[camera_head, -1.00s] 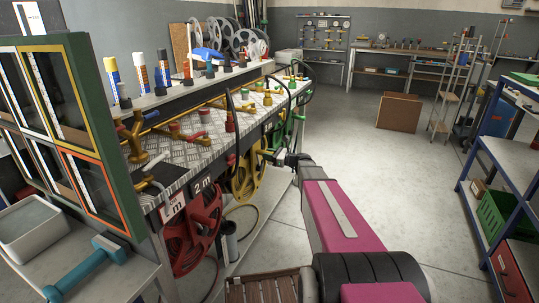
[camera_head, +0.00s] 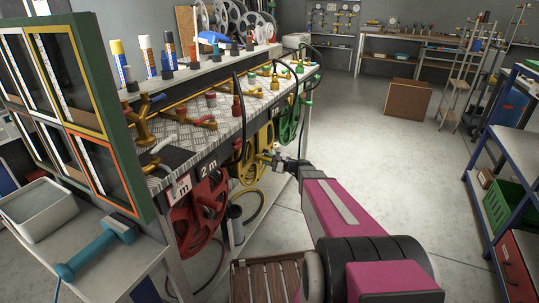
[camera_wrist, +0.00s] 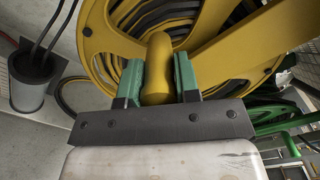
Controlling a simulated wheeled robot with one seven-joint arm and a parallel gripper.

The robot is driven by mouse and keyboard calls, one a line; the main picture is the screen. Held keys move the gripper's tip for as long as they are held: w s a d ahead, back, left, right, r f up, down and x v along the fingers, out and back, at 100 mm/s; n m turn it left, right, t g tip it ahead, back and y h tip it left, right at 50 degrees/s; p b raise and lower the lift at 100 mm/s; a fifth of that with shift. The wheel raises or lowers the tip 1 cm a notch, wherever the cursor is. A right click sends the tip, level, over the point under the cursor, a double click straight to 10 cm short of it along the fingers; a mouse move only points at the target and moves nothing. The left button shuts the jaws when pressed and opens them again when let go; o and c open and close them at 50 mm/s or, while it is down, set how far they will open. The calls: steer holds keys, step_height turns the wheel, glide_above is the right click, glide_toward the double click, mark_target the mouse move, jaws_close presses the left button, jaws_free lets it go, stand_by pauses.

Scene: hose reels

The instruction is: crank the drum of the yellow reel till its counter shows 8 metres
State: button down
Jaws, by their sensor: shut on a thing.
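The yellow reel (camera_head: 249,170) hangs under the bench edge, between the red reel and the green reel, partly hidden by a bench post and hose. In the wrist view its drum (camera_wrist: 232,58) fills the upper picture, with a yellow crank handle (camera_wrist: 157,68) sticking out towards me. My gripper (camera_wrist: 158,78) is shut on this handle, with one teal jaw on each side. In the head view my gripper (camera_head: 277,160) is at the right side of the yellow reel.
The red reel (camera_head: 203,211) is nearer me and the green reel (camera_head: 288,121) farther along. A grey cup (camera_head: 235,226) with hoses stands beside the yellow reel. Valves and nozzles crowd the bench top.

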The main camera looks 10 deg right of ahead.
steer(key=shift+s+a+f+n, duration=0.1)
steer(key=shift+s+f+n, duration=0.1)
steer(key=shift+f+n, duration=0.45)
steer(key=shift+s+f, duration=0.1)
steer(key=shift+f, duration=0.45)
steer(key=c, duration=0.8)
jaws_free()
steer(key=shift+c, duration=0.2)
steer(key=v, duration=1)
steer(key=shift+s+d, duration=0.25)
steer(key=shift+d, duration=0.05)
steer(key=shift+f, duration=0.1)
